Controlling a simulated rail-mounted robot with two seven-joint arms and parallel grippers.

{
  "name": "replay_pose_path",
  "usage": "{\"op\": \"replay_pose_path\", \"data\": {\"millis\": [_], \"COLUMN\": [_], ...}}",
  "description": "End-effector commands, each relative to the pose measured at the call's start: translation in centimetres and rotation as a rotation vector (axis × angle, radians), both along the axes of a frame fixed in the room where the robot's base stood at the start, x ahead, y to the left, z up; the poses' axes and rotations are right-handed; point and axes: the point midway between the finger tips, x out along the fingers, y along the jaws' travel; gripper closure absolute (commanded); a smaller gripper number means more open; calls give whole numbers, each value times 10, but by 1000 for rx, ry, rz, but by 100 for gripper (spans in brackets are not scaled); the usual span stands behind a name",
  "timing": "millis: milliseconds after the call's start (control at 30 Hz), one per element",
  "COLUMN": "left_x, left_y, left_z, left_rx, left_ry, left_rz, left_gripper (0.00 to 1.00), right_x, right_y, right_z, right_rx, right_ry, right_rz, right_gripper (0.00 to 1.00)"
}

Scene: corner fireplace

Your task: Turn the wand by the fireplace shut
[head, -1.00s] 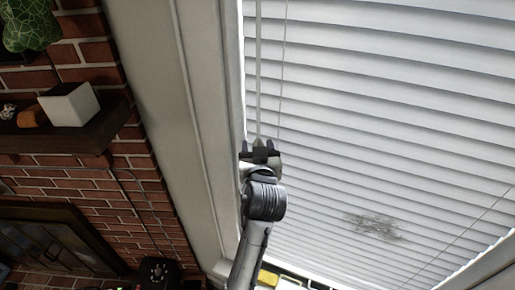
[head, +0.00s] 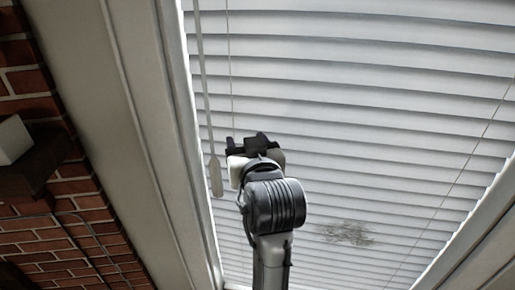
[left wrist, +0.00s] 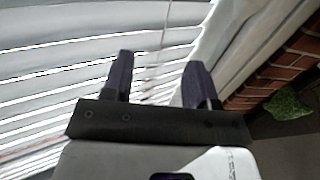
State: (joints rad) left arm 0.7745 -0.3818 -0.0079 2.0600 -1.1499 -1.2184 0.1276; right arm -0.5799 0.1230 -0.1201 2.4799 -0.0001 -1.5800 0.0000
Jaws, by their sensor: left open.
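The wand (head: 205,85) is a thin pale rod hanging at the left edge of the white window blind (head: 350,90). Its flat, wider lower end (head: 216,178) shows left of my left gripper (head: 249,143). The left gripper is open, in front of the blind and apart from the wand in the picture. In the left wrist view, the two dark fingers of the left gripper (left wrist: 158,72) stand apart, and a thin pale line (left wrist: 166,30) runs between them; I cannot tell whether it is the cord or the wand. My right gripper is not in view.
A thin cord (head: 229,70) hangs right of the wand. The pale window frame (head: 130,130) borders the blind on the left. Beyond it are a brick wall (head: 70,150) and a dark shelf (head: 35,170) with a white block (head: 12,139).

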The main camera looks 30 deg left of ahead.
Motion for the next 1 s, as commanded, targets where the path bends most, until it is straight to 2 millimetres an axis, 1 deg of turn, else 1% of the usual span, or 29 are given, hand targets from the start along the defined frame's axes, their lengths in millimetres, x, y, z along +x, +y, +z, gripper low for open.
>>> {"op": "replay_pose_path", "data": {"millis": [33, 100, 333, 900, 1000], "left_x": [0, 1, 1, 1, 0], "left_y": [-7, -13, -25, -26, -25], "left_z": [2, 7, 14, 15, 13], "left_rx": [0, 1, 0, 1, 5], "left_ry": [0, -1, 0, 1, 28], "left_rz": [-2, -2, 0, 0, 2], "left_gripper": [47, 47, 47, 47, 47], "right_x": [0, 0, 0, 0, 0], "right_y": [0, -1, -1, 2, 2], "right_z": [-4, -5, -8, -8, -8], "right_rx": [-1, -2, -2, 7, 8], "right_ry": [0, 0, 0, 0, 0], "right_rz": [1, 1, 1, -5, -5], "right_gripper": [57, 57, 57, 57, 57]}}
